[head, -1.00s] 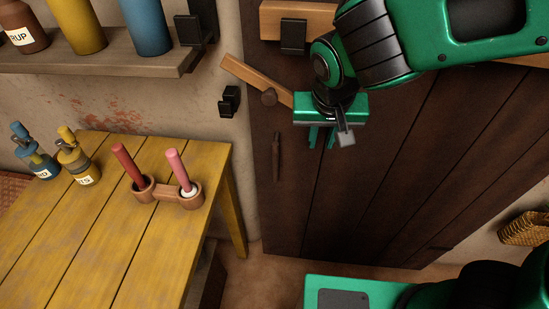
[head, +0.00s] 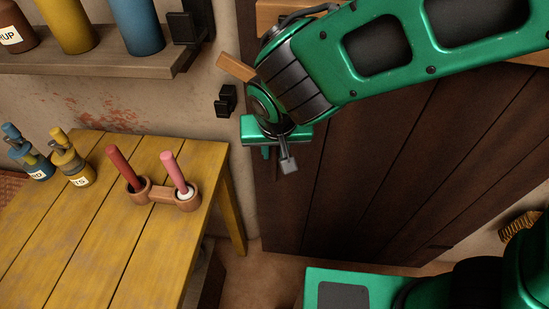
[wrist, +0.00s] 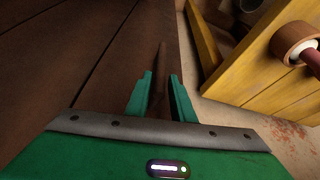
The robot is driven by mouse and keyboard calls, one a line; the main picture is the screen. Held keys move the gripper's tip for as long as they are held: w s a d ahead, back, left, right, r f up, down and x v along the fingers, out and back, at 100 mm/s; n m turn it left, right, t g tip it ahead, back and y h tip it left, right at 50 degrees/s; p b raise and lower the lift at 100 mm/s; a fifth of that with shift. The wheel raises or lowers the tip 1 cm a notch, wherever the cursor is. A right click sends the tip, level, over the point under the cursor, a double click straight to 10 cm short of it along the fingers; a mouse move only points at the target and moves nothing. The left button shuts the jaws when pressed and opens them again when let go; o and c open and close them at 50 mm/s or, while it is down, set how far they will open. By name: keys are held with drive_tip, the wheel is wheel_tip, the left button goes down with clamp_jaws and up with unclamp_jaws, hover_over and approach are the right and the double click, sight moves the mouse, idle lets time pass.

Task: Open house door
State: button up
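The house door (head: 400,170) is dark brown planks and looks closed in its frame; it also fills the left of the wrist view (wrist: 90,50). My gripper (head: 272,153) is in front of the door's left edge in the head view. In the wrist view my gripper (wrist: 161,82) is open, with the thin dark door handle (wrist: 162,55) showing between and beyond its fingertips. I cannot tell whether they touch. In the head view the handle is hidden behind my gripper. A tilted wooden latch bar (head: 236,67) sticks out left of my wrist; its lower end is hidden.
A black bracket (head: 226,101) is on the wall left of the door. A yellow table (head: 90,220) with a wooden holder (head: 162,194) and bottles stands at left. A shelf (head: 100,63) hangs above it. Floor (head: 260,272) shows between table and door.

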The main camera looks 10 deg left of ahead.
sight(274, 161)
drive_tip(key=x, duration=0.8)
drive_tip(key=shift+a+f, duration=0.1)
drive_tip(key=shift+f, duration=0.15)
clamp_jaws()
